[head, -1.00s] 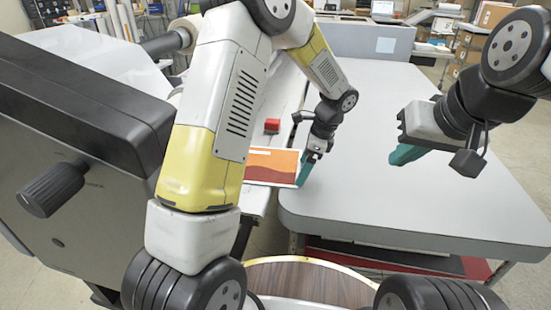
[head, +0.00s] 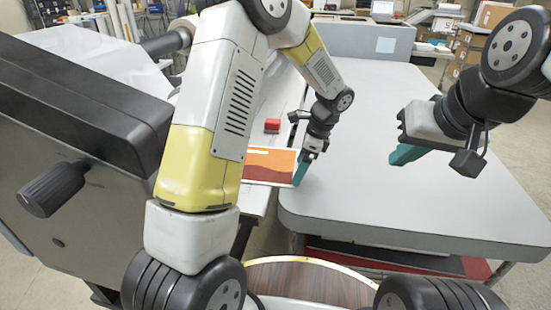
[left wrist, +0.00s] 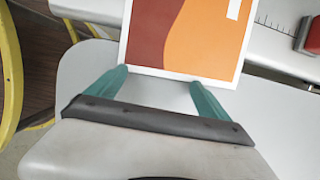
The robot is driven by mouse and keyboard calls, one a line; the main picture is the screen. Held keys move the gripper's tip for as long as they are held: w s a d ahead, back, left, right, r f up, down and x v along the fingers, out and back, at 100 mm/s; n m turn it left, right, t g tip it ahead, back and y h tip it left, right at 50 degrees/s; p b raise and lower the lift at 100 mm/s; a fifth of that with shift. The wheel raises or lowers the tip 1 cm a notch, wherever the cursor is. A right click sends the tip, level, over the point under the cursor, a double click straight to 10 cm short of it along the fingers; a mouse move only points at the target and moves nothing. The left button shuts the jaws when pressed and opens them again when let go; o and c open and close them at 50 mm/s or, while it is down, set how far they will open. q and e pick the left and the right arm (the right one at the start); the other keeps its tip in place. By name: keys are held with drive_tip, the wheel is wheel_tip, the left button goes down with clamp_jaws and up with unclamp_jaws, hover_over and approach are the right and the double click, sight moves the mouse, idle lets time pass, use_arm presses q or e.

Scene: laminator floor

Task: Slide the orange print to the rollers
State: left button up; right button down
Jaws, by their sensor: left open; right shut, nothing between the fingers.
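The orange print (head: 268,166), orange and dark red with a white border, lies flat, partly hidden behind my left arm in the head view. The print fills the top middle of the left wrist view (left wrist: 190,30). My left gripper (head: 300,172) is open at the print's right edge; in the left wrist view its two teal fingertips (left wrist: 158,76) are at the near white border. I cannot tell whether they touch it. My right gripper (head: 405,153) is shut and empty above the grey table. The laminator (head: 90,105) stands at left; its rollers are not clearly visible.
A red block (head: 272,125) sits beyond the print; it also shows in the left wrist view (left wrist: 312,36), near a ruler scale. The grey table (head: 400,205) is mostly clear. A gap separates it from the laminator's bed. A low grey box (head: 360,40) stands at the back.

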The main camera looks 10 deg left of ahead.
use_arm(q)
drive_tip(key=shift+d, duration=0.2)
drive_tip(key=shift+w, duration=0.6)
drive_tip(key=shift+a, duration=0.45)
drive_tip(key=shift+a, duration=1.1)
drive_tip(key=shift+d, duration=0.3)
drive_tip(key=shift+w, duration=0.3)
